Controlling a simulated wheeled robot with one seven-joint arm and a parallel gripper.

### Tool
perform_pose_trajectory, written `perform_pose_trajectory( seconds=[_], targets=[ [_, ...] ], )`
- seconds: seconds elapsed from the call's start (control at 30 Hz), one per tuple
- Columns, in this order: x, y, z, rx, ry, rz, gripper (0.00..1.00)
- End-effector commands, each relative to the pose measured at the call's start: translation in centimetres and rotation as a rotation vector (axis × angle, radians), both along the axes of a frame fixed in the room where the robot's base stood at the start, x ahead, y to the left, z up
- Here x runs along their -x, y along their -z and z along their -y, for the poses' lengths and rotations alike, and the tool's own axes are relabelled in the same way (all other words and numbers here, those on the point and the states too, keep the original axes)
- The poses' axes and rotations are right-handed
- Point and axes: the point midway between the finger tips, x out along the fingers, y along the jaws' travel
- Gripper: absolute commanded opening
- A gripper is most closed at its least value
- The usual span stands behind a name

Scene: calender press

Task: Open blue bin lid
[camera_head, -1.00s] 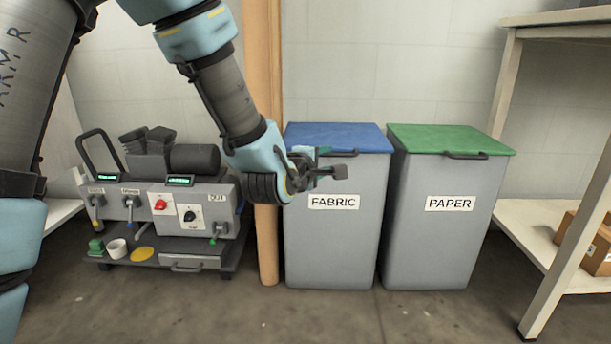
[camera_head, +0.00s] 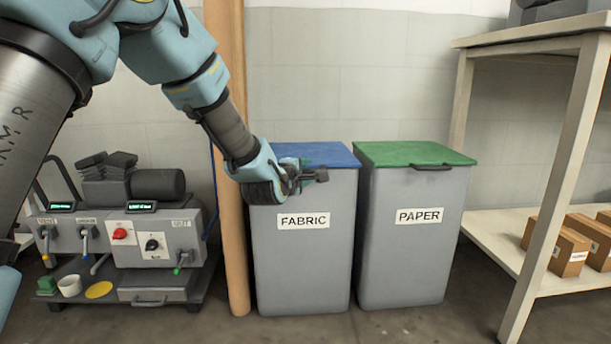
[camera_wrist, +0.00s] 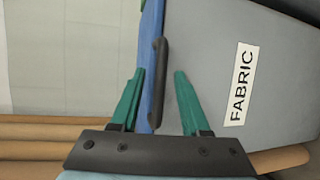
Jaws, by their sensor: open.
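The grey bin labelled FABRIC (camera_head: 303,265) has a flat blue lid (camera_head: 325,153), which is closed. In the wrist view the blue lid (camera_wrist: 150,52) shows edge-on, with its dark bar handle (camera_wrist: 157,80) along the front edge. My gripper (camera_head: 318,176) is in front of the lid's front edge and hides the handle in the head view. In the wrist view my gripper (camera_wrist: 158,75) has its green fingers apart, one on each side of the handle's near end.
A grey PAPER bin (camera_head: 405,260) with a green lid (camera_head: 413,153) stands close on the right. A wooden post (camera_head: 232,230) is on the left, then a calender press (camera_head: 150,235). A shelf table (camera_head: 478,222) with boxes stands at right.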

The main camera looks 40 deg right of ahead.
Motion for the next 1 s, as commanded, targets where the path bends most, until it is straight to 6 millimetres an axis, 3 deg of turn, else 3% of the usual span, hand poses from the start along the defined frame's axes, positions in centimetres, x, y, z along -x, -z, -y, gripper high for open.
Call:
perform_pose_trajectory(
  seconds=[0.23,0.63,1.0],
  targets=[
    [0.01,-0.01,0.03,0.0,0.0,0.0,0.44],
    [0.02,-0.01,0.01,0.0,0.0,0.0,0.0],
    [0.03,0.01,0.0,-0.001,0.0,0.0,0.0]
  ],
)
